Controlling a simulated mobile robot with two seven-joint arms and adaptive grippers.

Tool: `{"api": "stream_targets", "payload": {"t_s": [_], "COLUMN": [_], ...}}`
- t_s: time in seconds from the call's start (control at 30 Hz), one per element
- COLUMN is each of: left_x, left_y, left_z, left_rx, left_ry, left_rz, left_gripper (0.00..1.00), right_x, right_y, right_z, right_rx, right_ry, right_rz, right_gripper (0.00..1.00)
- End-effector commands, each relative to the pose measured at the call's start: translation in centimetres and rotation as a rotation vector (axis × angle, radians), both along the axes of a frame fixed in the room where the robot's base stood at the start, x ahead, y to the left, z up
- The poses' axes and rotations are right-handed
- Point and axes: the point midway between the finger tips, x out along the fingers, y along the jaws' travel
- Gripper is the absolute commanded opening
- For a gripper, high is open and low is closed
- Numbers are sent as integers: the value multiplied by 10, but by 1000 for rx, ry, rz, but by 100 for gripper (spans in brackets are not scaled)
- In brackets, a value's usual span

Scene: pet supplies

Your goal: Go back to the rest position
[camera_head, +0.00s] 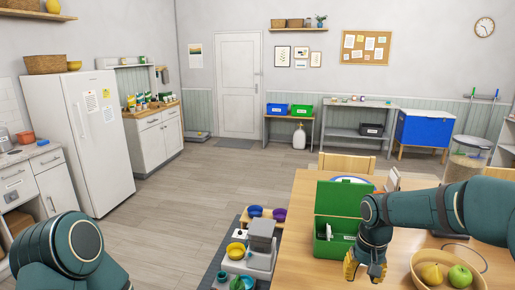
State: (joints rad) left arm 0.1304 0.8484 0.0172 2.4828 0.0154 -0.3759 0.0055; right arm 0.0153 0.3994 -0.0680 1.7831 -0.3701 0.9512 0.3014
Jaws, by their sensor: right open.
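My right arm comes in from the right over the wooden table. My right gripper (364,268) points down at the table's front left edge, just in front of the green box (338,199). Its yellow fingers are apart and I see nothing held between them. The gripper hides part of the box's front right corner. My left arm shows only as a teal joint at the lower left; its gripper is out of the picture.
A wooden bowl (420,262) with a green apple and yellow fruit stands right of the gripper, under my right forearm. Left of the table, a grey feeder (262,240) and several coloured bowls stand on a dark mat (212,272). The floor (185,215) at left is clear.

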Motion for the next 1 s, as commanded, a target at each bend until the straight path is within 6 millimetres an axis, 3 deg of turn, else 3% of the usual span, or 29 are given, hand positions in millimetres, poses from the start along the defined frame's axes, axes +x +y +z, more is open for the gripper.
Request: {"api": "stream_targets", "payload": {"t_s": [0.03, 0.27, 0.5, 0.6, 0.73, 1.0], "left_x": [0, -1, -4, -5, -5, -6], "left_y": [0, -1, -1, -1, -1, -2], "left_z": [-3, -11, -20, -24, -26, -27], "left_rx": [0, 0, -1, -1, -1, -1], "left_ry": [0, 3, 10, 11, 13, 14], "left_rz": [-1, -3, -8, -10, -11, -12], "left_gripper": [100, 100, 100, 100, 100, 100], "right_x": [-6, -31, -99, -130, -159, -175], "right_y": [14, 72, 133, 147, 156, 158], "right_z": [-29, -129, -229, -254, -272, -280], "right_rx": [30, 170, 298, 317, 319, 311], "right_ry": [15, -28, -86, -111, -135, -157], "right_rz": [22, 77, 62, 38, 17, 1], "right_gripper": [41, 41, 41, 41, 41, 41]}}
